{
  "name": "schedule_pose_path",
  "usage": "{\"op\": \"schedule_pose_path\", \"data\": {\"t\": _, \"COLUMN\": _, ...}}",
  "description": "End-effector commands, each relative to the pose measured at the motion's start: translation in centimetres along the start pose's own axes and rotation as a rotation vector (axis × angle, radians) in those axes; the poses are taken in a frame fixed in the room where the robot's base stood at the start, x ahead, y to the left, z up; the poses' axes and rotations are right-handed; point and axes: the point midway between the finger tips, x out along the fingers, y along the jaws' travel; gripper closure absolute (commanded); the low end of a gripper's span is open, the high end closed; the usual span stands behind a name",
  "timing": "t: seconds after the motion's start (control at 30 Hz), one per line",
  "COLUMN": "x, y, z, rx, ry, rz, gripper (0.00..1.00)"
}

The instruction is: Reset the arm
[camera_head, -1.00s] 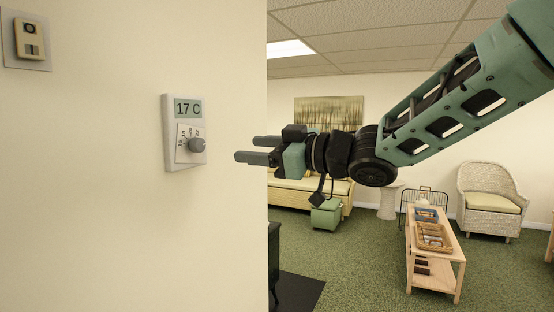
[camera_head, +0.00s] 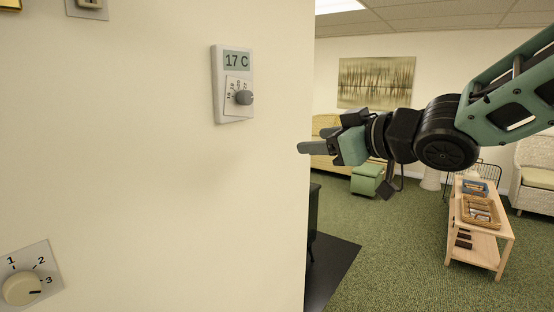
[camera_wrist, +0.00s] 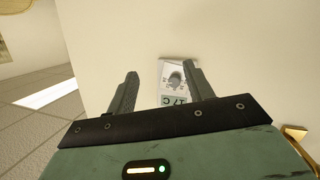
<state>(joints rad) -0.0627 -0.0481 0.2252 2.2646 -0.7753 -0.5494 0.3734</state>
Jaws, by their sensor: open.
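My gripper (camera_head: 306,147) hangs in front of the wall at the end of my outstretched arm, to the right of and a little below the thermostat. Its jaws are open and nothing is between them. In the wrist view both fingers of my gripper (camera_wrist: 165,76) stand apart. The white thermostat (camera_head: 219,85) on the cream wall reads 17 C and has a grey knob (camera_head: 244,97). The thermostat (camera_wrist: 165,90) also shows in the wrist view, upside down beyond the fingers, with clear space before it.
A numbered rotary dial (camera_head: 22,287) is on the wall at lower left. The wall ends near mid-picture. Beyond it are a wooden table (camera_head: 490,245) with trays, a green box stool (camera_head: 367,180), a wicker chair (camera_head: 535,170) and open green carpet.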

Motion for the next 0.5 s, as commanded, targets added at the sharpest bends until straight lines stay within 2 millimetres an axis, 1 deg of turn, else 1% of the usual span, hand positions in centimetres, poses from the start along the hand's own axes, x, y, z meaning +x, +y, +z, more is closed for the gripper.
{"op": "schedule_pose_path", "data": {"t": 0.03, "x": 0.0, "y": -1.6, "z": 2.2, "rx": 0.030, "ry": -0.098, "rz": 0.018, "gripper": 0.48}}
{"op": "schedule_pose_path", "data": {"t": 0.07, "x": -0.2, "y": -2.4, "z": 3.7, "rx": 0.048, "ry": -0.162, "rz": 0.030, "gripper": 0.48}}
{"op": "schedule_pose_path", "data": {"t": 0.1, "x": -0.7, "y": -3.6, "z": 5.8, "rx": 0.071, "ry": -0.255, "rz": 0.041, "gripper": 0.48}}
{"op": "schedule_pose_path", "data": {"t": 0.17, "x": -1.9, "y": -5.7, "z": 8.9, "rx": 0.103, "ry": -0.398, "rz": 0.045, "gripper": 0.48}}
{"op": "schedule_pose_path", "data": {"t": 0.2, "x": -3.0, "y": -7.3, "z": 11.0, "rx": 0.123, "ry": -0.497, "rz": 0.040, "gripper": 0.48}}
{"op": "schedule_pose_path", "data": {"t": 0.27, "x": -5.0, "y": -9.8, "z": 14.0, "rx": 0.148, "ry": -0.649, "rz": 0.021, "gripper": 0.48}}
{"op": "schedule_pose_path", "data": {"t": 0.3, "x": -6.6, "y": -11.5, "z": 15.7, "rx": 0.162, "ry": -0.744, "rz": 0.002, "gripper": 0.48}}
{"op": "schedule_pose_path", "data": {"t": 0.37, "x": -9.1, "y": -13.9, "z": 17.9, "rx": 0.181, "ry": -0.877, "rz": -0.032, "gripper": 0.48}}
{"op": "schedule_pose_path", "data": {"t": 0.4, "x": -10.7, "y": -15.3, "z": 19.1, "rx": 0.190, "ry": -0.958, "rz": -0.057, "gripper": 0.48}}
{"op": "schedule_pose_path", "data": {"t": 0.5, "x": -14.4, "y": -18.3, "z": 21.1, "rx": 0.210, "ry": -1.123, "rz": -0.119, "gripper": 0.48}}
